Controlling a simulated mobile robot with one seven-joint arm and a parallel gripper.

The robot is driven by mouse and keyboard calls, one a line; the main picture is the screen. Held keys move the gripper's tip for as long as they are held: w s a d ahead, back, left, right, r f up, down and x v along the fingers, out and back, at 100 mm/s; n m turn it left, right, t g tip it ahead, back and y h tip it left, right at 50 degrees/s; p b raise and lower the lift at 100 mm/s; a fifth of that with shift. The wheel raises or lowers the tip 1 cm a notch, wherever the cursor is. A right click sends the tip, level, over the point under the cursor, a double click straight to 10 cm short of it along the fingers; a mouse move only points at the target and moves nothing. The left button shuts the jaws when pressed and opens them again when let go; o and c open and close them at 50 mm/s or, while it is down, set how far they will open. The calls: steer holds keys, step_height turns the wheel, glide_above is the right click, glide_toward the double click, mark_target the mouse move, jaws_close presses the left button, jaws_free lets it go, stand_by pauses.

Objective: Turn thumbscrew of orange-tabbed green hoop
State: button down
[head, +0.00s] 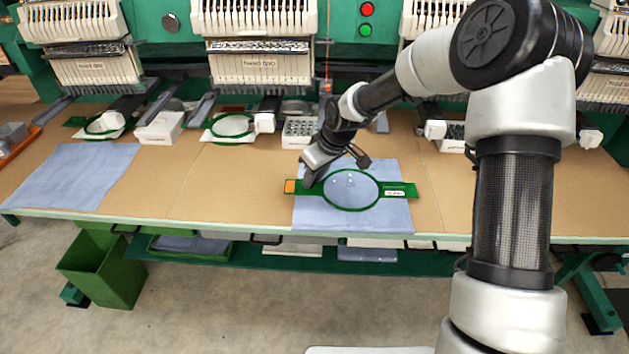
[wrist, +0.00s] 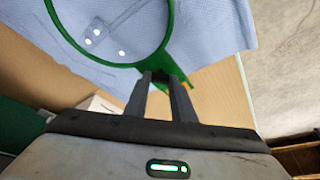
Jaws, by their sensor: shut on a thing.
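The green hoop (head: 325,197) lies on a blue cloth on the table in the head view, with an orange tab (head: 290,186) at its left end and a white label at its right end. The ring also shows in the wrist view (wrist: 172,32), with blue cloth inside it. My gripper (head: 309,181) is at the hoop's left side, between the tab and the ring. In the wrist view my gripper's fingers (wrist: 162,76) are close together at the ring's edge, shut on a small part there. The thumbscrew is hidden by the fingers.
The blue cloth (head: 310,218) lies near the table's front edge. Another blue cloth (head: 75,176) lies at the left. Embroidery machines with further hoops (head: 232,125) stand behind. A white tray of small parts (head: 297,133) is just behind my gripper. Bare table lies left of the hoop.

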steer(key=m+b, duration=0.1)
steer(key=m+h+b, duration=0.1)
steer(key=m+b, duration=0.1)
steer(key=m+t+b, duration=0.1)
steer(key=shift+s+a+f+m+b, duration=0.15)
steer(key=shift+a+f+m+b, duration=0.05)
steer(key=shift+a+m+b, duration=0.15)
steer(key=m+h+b, duration=0.2)
steer(key=m+b, duration=0.1)
steer(key=m, duration=0.1)
steer(key=shift+a+r, duration=0.1)
steer(key=shift+r, duration=0.05)
steer(key=shift+m, duration=0.25)
steer(key=c, duration=1.5)
jaws_free()
steer(key=p+v, duration=0.3)
steer(key=v, duration=1.4)
steer(key=shift+s+r, duration=0.15)
steer(key=shift+s, duration=0.15)
